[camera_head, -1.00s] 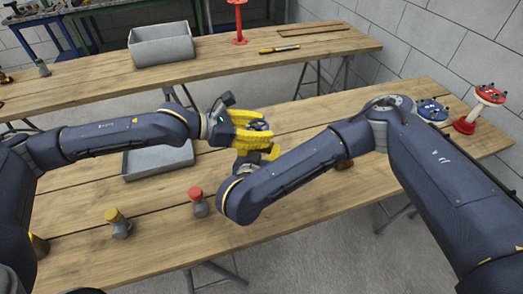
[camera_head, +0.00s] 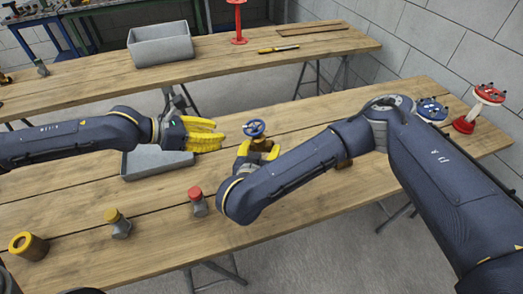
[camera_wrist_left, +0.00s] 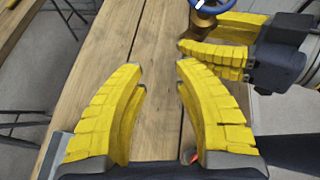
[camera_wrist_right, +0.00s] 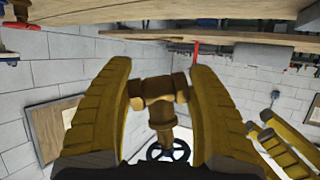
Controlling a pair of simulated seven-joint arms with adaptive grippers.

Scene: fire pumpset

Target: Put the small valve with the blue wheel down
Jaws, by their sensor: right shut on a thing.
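The small valve's blue wheel (camera_head: 254,128) shows above my right gripper (camera_head: 256,153), with its brass body just below. My right gripper's yellow fingers are shut on the valve and hold it above the near table. In the right wrist view the brass body (camera_wrist_right: 158,98) sits between the fingers, and the wheel (camera_wrist_right: 168,151) looks dark there. The left wrist view shows the blue wheel (camera_wrist_left: 212,5) cut by the top edge. My left gripper (camera_head: 222,137) is open and empty, left of the valve and apart from it; its spread fingers (camera_wrist_left: 160,68) show in the left wrist view.
A larger blue wheel (camera_head: 432,108) and a red-wheeled valve (camera_head: 475,110) stand at the right end.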

